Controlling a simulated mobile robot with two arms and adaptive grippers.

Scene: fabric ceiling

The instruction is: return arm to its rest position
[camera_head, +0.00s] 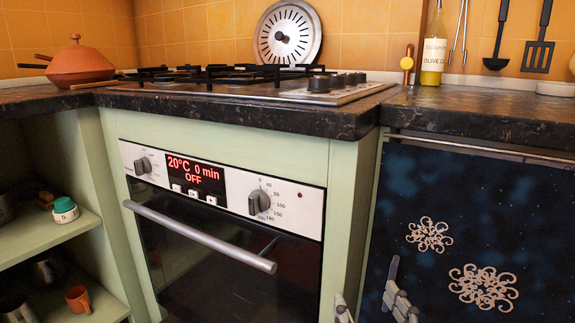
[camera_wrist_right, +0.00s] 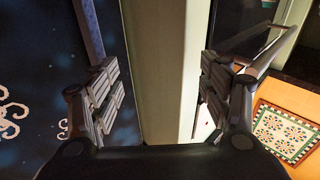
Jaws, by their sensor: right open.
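My right gripper (camera_head: 370,304) is at the bottom edge of the head view, in front of the pale green cabinet post between the oven and the dark blue panel. In the right wrist view my right gripper (camera_wrist_right: 160,92) has its two fingers wide apart. Nothing is held between them; the pale green post (camera_wrist_right: 168,60) shows behind the gap. Most of the right arm is hidden below the head view. My left gripper is not in view.
The oven (camera_head: 200,228) has a closed door with a bar handle (camera_head: 200,236); its display reads OFF. A dark blue snowflake-patterned panel (camera_head: 500,215) is on the right. The dark countertop (camera_head: 240,117) is above, with a hob (camera_head: 250,90). Open shelves (camera_head: 50,235) are on the left.

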